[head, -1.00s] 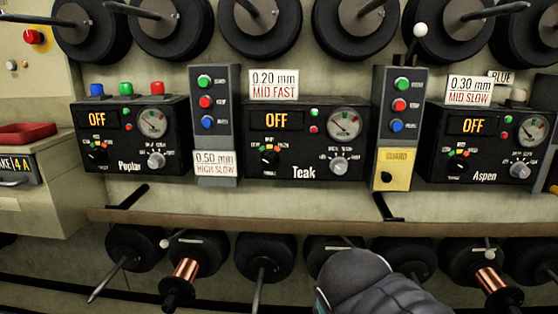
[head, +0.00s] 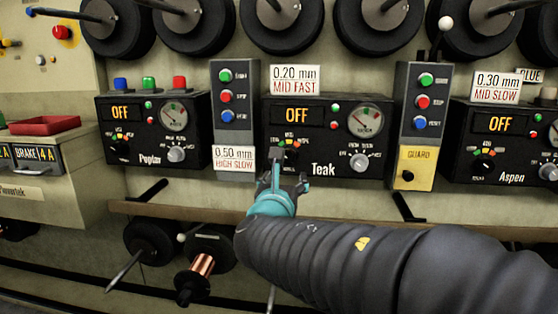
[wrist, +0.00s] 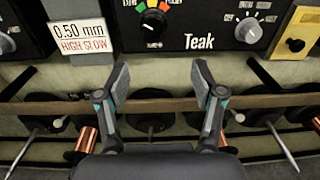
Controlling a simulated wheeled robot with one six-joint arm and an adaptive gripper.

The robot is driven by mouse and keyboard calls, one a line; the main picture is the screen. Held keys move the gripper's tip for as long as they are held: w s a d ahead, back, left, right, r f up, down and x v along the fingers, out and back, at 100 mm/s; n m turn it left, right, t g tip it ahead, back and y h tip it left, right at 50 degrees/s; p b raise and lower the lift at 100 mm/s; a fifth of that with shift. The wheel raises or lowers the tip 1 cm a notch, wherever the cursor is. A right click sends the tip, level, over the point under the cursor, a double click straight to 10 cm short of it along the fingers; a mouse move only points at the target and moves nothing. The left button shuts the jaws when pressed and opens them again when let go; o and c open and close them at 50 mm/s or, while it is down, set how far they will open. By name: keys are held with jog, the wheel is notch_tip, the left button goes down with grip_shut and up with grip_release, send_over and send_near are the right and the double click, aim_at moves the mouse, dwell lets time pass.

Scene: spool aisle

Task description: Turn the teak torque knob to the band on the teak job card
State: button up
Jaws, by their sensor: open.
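The Teak box (head: 330,170) reads OFF in orange on its display. Its job card (head: 295,79), above it, reads 0.20 mm MID FAST. A black knob (wrist: 152,25) with coloured bands around its top is at the box's lower left; in the head view my gripper partly covers it. A grey knob (head: 359,161) with a printed scale is at lower right and also shows in the wrist view (wrist: 248,30). The small labels are too small to read, so which knob is torque is unclear. My gripper (wrist: 160,80) is open and empty, below the black knob in the wrist view.
The Poplar box (head: 150,150) and the Aspen box (head: 500,165) stand either side. Button pillars (head: 235,85) flank the Teak box, the right one with a yellow GUARD plate (head: 416,168). Spools (head: 375,25) hang above; a copper spool (head: 200,265) is below the shelf.

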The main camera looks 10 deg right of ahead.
aim_at(288, 157)
jog(key=shift+n, duration=0.4)
jog(key=x, duration=0.9)
jog(key=a+x, duration=0.1)
jog(key=x, duration=0.4)
jog(key=shift+w+r, duration=0.25)
jog(key=c, duration=1.1)
